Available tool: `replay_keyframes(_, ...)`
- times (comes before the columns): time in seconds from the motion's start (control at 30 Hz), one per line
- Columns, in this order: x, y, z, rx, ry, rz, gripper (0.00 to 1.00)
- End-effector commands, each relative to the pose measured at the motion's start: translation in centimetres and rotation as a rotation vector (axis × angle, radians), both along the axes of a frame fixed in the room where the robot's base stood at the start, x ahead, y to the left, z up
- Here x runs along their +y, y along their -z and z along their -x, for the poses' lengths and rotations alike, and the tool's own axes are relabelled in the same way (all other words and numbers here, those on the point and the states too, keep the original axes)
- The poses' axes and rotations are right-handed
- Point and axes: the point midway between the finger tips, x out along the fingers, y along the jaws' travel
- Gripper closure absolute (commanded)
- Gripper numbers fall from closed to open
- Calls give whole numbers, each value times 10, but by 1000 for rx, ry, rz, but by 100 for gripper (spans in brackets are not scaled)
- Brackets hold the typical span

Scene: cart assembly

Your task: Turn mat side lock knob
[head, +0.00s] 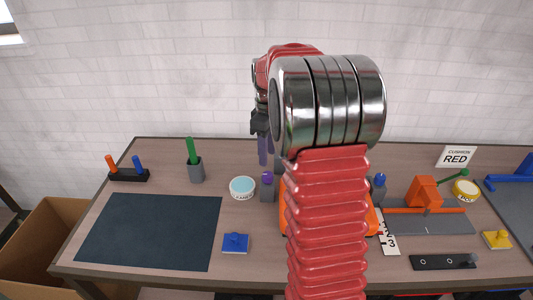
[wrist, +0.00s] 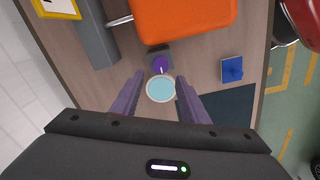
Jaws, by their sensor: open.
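A purple knob (head: 267,178) tops a grey block just left of the orange body (head: 285,215), on the side toward the dark mat (head: 150,232). In the wrist view the purple knob (wrist: 160,64) lies just beyond my fingertips, beside the orange body (wrist: 185,18). My gripper (head: 264,152) is open, its purple fingers pointing down above the table. In the wrist view my gripper (wrist: 157,77) has the round tin with a pale blue top (wrist: 160,89) showing between its fingers, lower down. A blue knob (head: 379,180) stands on the orange body's other side. My arm hides most of that body.
A blue plate with a knob (head: 235,243), a grey cup with a green handle (head: 195,170) and a black holder (head: 129,175) stand around the mat. Right of my arm are an orange clamp (head: 424,192), a yellow tin (head: 466,190) and a black strip (head: 443,262).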

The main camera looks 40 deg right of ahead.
Motion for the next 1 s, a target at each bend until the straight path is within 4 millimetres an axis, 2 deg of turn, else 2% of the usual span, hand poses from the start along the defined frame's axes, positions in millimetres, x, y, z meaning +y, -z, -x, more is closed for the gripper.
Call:
replay_keyframes(0.27, 1, 11, 0, 1, 0, 0, 59)
replay_keyframes(1.0, 1, 88, 1, 3, 0, -2, 59)
